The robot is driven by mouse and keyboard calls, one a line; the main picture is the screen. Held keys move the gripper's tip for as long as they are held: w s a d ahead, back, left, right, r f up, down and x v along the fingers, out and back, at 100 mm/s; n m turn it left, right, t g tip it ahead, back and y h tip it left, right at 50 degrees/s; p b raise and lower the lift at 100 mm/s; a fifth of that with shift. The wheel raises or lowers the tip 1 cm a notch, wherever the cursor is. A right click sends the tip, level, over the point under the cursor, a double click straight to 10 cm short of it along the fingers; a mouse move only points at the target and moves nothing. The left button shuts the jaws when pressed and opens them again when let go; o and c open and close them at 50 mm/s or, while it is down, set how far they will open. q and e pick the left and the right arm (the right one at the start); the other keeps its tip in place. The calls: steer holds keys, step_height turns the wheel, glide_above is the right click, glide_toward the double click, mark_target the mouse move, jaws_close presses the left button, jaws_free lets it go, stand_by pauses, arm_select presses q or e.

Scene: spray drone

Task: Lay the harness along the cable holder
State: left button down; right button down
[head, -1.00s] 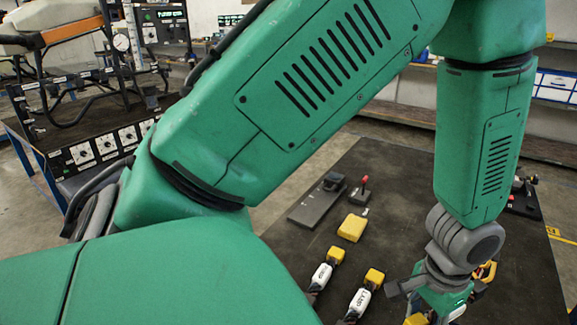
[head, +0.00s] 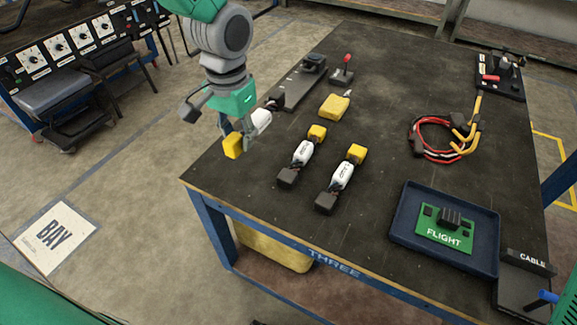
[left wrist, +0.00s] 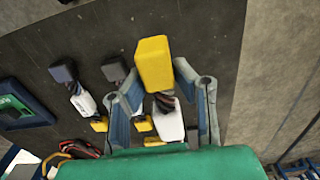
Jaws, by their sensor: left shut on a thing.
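The harness (head: 440,138), a coil of red, black and yellow cables, lies on the dark table's right half. It shows partly at the lower left of the left wrist view (left wrist: 75,150). The cable holder (head: 522,282), a dark block lettered CABLE, is at the front right table edge, partly cut off. My left gripper (head: 240,130) is above the table's left edge, away from both. It is shut on a white module (head: 259,121) with a yellow end block (head: 233,145); the left wrist view shows the module between the fingers (left wrist: 165,100). My right gripper is not in view.
Two similar white modules (head: 300,155) (head: 341,178) lie mid-table, with a yellow block (head: 334,106) behind them. A blue tray (head: 405,245) with a green FLIGHT board (head: 446,236) is near the holder. A black fixture (head: 500,75) stands at the back right.

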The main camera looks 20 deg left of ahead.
mark_target(242, 176)
arm_select(q)
steer(key=shift+w+a+f, duration=0.1)
steer(key=shift+a, duration=0.4)
steer(key=shift+a+f+b, duration=0.15)
steer(key=shift+f+b, duration=0.15)
steer(key=shift+b, duration=0.1)
step_height(242, 176, down, 9)
steer(key=b, duration=0.3)
steer(key=shift+b, duration=0.4)
steer(key=shift+r, duration=0.15)
steer(key=c, duration=1.3)
jaws_free()
